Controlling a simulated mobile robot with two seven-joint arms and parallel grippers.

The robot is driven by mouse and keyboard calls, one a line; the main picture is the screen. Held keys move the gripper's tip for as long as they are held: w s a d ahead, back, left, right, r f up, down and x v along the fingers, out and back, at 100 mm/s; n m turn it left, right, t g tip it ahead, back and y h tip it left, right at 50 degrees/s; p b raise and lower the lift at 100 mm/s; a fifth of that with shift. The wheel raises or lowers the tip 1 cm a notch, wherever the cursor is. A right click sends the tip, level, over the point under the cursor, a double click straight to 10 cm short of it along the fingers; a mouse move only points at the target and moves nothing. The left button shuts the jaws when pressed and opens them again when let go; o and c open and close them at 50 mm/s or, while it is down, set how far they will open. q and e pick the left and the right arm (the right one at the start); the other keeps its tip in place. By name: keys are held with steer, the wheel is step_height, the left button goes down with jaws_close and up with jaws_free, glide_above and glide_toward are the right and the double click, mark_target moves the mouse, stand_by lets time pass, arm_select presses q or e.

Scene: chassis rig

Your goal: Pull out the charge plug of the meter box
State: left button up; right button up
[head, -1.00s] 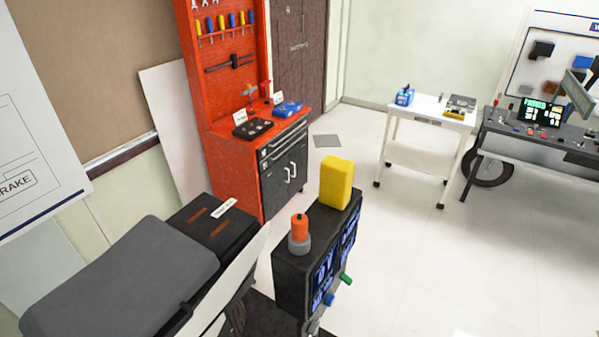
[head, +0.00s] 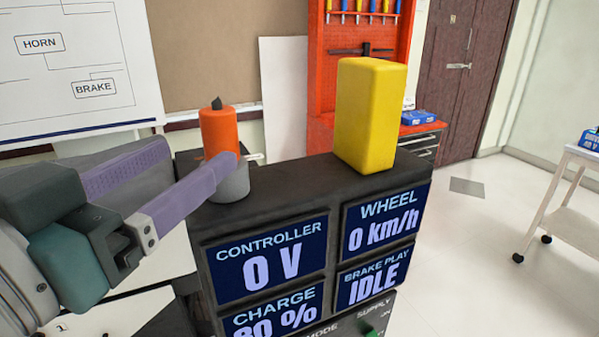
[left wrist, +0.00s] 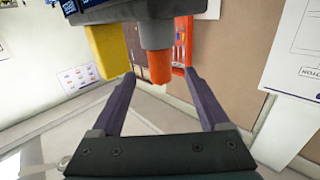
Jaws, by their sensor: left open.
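The black meter box (head: 265,205) stands in the middle of the head view, with lit panels reading controller 0 V, charge 80 %, wheel 0 km/h and brake play idle. An orange plug (head: 219,132) stands upright in a grey collar (head: 233,184) on its top left, apparently the charge plug. My left gripper (head: 205,160) is open, one purple finger crossing in front of the plug's lower part. In the left wrist view, the scene is upside down and the orange plug (left wrist: 160,68) lies between the spread fingertips (left wrist: 160,76), with gaps on both sides. My right gripper is not in view.
A yellow block (head: 369,115) stands on the box's top, right of the plug. A green knob (head: 372,328) shows low on the front. A red tool cabinet (head: 325,80) and a white cart (head: 570,190) stand behind.

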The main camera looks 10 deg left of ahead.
mark_target(206, 140)
arm_select(q)
steer(key=w, duration=0.2)
steer(key=w+p, duration=0.1)
steer(key=w, duration=0.1)
steer(key=shift+w+d+r, duration=0.1)
steer(key=shift+d+r, duration=0.1)
steer(key=w, duration=0.2)
steer(key=w+d+p, duration=0.1)
steer(key=w, duration=0.2)
steer(key=shift+w+d+r, duration=0.2)
steer(key=shift+w, duration=0.05)
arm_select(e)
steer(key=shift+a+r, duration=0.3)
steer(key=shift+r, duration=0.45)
arm_select(q)
steer(key=shift+c, duration=0.2)
jaws_close()
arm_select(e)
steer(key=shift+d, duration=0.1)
